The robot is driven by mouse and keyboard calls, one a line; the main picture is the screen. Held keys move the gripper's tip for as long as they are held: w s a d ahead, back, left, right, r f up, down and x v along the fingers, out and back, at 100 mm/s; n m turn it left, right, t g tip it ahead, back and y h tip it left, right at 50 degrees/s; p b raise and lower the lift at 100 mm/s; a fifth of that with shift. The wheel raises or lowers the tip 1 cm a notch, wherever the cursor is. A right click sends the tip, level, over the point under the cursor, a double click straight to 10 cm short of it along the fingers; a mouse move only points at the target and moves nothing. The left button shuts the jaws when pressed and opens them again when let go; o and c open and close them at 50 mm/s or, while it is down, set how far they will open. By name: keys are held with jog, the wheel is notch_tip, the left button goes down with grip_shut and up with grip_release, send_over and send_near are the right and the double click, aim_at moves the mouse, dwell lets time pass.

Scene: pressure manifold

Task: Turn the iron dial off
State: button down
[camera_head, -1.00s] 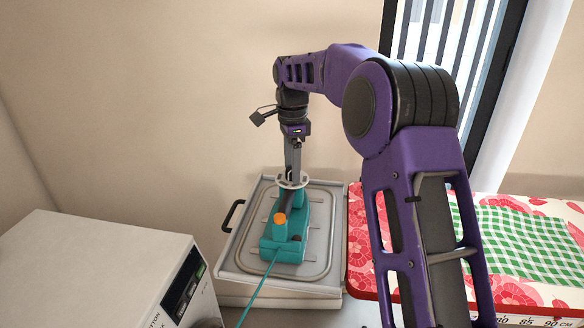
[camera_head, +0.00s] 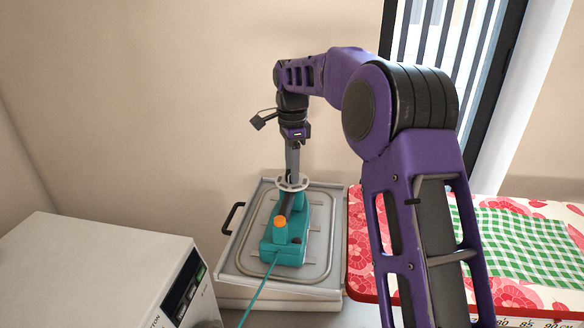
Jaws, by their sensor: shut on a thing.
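A teal iron (camera_head: 286,245) with an orange knob (camera_head: 279,223) on its near part stands on a grey metal tray (camera_head: 325,262). A teal cord (camera_head: 257,297) runs from it toward the front. A pale round dial (camera_head: 292,182) sits at the far end of the iron. My gripper (camera_head: 292,177) points straight down and is shut on the dial. The fingertips are small and partly hidden by the dial's rim.
A white appliance (camera_head: 95,265) stands at the front left. The tray has a black handle (camera_head: 232,217) on its left. An ironing board with a red floral cover (camera_head: 365,258) and a green checked cloth (camera_head: 530,240) lies to the right. The wall is behind.

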jog(key=shift+r, duration=0.1)
jog(key=n+p, duration=0.3)
jog(key=n, duration=0.1)
jog(key=shift+r, duration=0.1)
jog(key=n+p, duration=0.1)
jog(key=n, duration=0.1)
jog(key=shift+n, duration=0.3)
jog(key=n, duration=0.3)
jog(key=shift+f+n, duration=0.2)
jog(key=shift+n, duration=0.1)
jog(key=n, duration=0.5)
jog(key=shift+n, duration=0.3)
jog(key=n, duration=0.5)
jog(key=shift+n, duration=0.3)
jog(key=shift+c, duration=2.2)
grip_release()
